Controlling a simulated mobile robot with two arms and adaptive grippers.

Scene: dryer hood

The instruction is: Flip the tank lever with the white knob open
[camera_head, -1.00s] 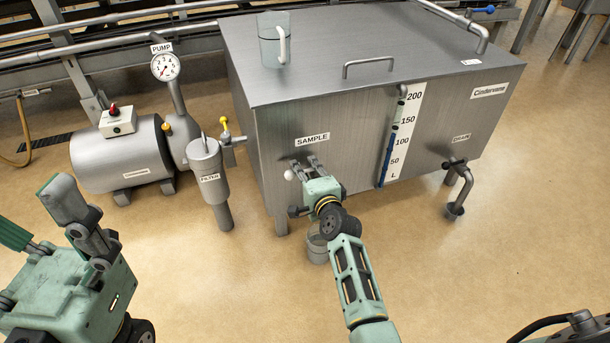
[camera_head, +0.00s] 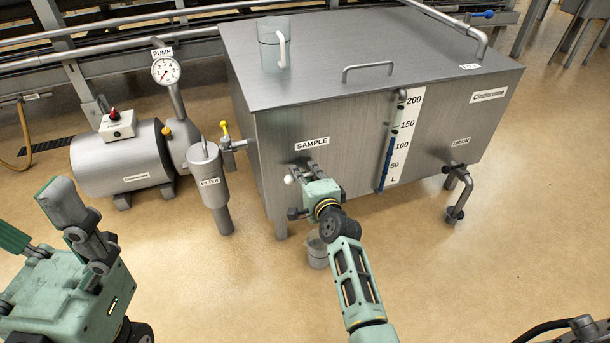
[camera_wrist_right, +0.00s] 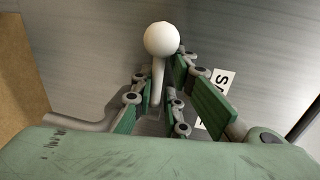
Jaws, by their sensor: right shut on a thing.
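The tank (camera_head: 350,60) is a large grey metal box. Its lever with the white knob (camera_head: 289,179) is at the front, below the SAMPLE label (camera_head: 312,144). My right gripper (camera_head: 308,174) is at this lever, close to the tank front. In the right wrist view the white knob (camera_wrist_right: 162,39) stands clear beyond the fingers, and its grey lever stem (camera_wrist_right: 158,78) runs down between them. The right gripper (camera_wrist_right: 160,92) is shut on the lever. My left gripper (camera_head: 42,222) is open and empty at the lower left, away from the tank. The lever's base is partly hidden.
A grey cup (camera_head: 317,250) is on the floor below the sample point. A filter (camera_head: 212,185) and pump (camera_head: 122,160) stand left of the tank. A drain pipe (camera_head: 463,188) sticks out at the right. A clear jug (camera_head: 273,45) stands on top. The front floor is open.

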